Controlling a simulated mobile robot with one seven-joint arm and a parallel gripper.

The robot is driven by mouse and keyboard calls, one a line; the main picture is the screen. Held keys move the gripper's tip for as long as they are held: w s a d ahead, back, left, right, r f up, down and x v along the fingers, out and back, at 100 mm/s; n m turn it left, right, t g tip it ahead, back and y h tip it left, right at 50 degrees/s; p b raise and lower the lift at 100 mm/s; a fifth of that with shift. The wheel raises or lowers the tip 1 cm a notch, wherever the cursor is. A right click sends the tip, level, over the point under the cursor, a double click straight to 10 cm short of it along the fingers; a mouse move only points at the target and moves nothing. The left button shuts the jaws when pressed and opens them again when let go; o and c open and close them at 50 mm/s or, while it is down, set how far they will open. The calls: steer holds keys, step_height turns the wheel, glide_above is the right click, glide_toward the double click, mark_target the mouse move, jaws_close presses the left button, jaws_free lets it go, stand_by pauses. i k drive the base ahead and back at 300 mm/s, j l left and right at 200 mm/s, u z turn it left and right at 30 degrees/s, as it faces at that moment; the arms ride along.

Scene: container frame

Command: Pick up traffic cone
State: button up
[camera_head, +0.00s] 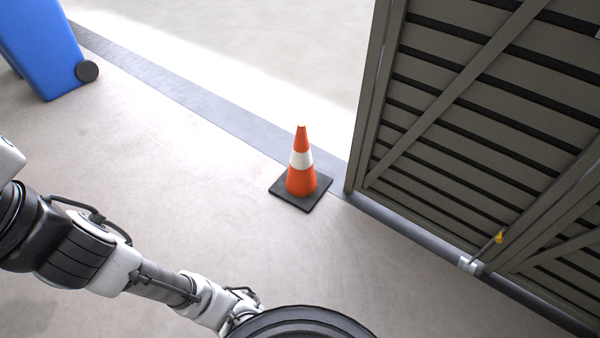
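The traffic cone (302,170) stands upright on the floor near the middle of the head view. It is orange with a white band and has a square black base. Its base sits close to the dark strip at the doorway and near the edge of the slatted door. My arm reaches in from the left edge toward the bottom middle, in front of the cone and apart from it. My gripper's fingers cannot be made out, as the arm's far end runs behind a dark round shape at the bottom edge. Nothing is seen touching the cone.
A blue wheeled bin (40,45) stands at the top left. A dark slatted door (470,110) with a latch (470,265) at its foot fills the right side. A grey threshold strip (180,92) crosses the floor. The floor (170,170) left of the cone is clear.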

mark_target(301, 185)
steer(key=i+u, duration=0.1)
steer(key=i, duration=0.45)
steer(key=i+l+u, duration=0.15)
steer(key=i, duration=0.35)
steer(key=i+l+u, duration=0.1)
steer(key=i, duration=0.4)
steer(key=i+l+u, duration=0.15)
steer(key=i, duration=0.4)
